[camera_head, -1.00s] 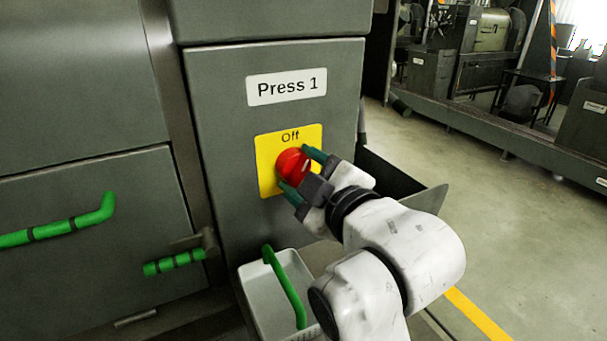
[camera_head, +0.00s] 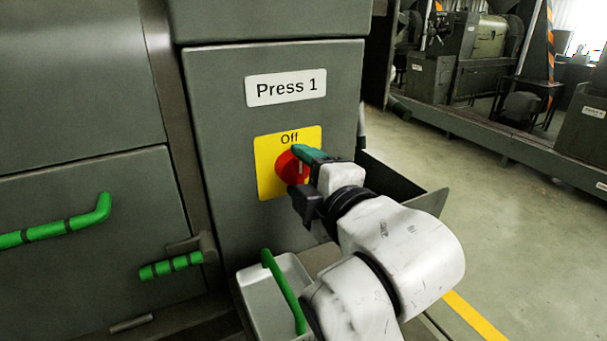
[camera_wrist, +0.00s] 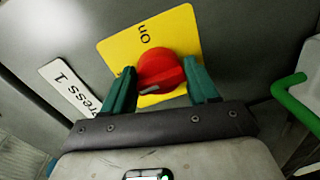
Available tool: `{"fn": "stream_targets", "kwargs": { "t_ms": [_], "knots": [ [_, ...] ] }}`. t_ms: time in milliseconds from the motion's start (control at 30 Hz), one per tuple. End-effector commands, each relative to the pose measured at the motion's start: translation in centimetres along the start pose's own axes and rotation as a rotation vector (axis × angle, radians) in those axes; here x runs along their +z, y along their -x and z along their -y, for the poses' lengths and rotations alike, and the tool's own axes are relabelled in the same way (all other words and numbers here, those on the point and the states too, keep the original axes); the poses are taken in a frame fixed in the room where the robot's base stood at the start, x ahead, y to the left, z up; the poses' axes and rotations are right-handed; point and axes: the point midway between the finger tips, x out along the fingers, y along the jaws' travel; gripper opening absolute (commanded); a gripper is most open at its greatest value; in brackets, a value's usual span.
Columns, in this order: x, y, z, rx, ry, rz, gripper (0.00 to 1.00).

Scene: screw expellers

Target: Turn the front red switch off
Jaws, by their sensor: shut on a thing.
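The red switch (camera_head: 289,167) is a round knob on a yellow plate (camera_head: 266,183) on the front of the grey Press 1 cabinet. "Off" is printed above the knob in the head view. In the wrist view the red switch (camera_wrist: 160,70) sits between the two teal fingers of my gripper (camera_wrist: 162,84), one on each side, and "On" shows on the plate at its upper edge. In the head view my gripper (camera_head: 305,172) is at the knob's right side, with one teal finger along its upper right; the other finger is mostly hidden.
A white bin (camera_head: 262,300) with a green handle (camera_head: 284,290) stands below the switch. A dark metal tray (camera_head: 400,190) juts out to the right behind my arm. Green handles (camera_head: 172,265) are at the left. Open floor lies to the right.

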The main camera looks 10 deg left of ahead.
Motion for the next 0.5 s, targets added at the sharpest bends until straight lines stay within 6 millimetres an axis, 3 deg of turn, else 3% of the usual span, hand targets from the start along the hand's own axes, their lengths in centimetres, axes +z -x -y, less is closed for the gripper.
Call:
{"fn": "stream_targets", "kwargs": {
  "t_ms": [300, 333, 500],
  "knots": [
    [0.13, 0.12, -0.68, 0.015, 0.005, 0.003, 0.28],
    [0.12, 0.12, -0.68, 0.016, 0.004, 0.002, 0.61],
    [0.1, 0.09, -0.52, 0.012, 0.003, 0.002, 0.78]
  ]
}}
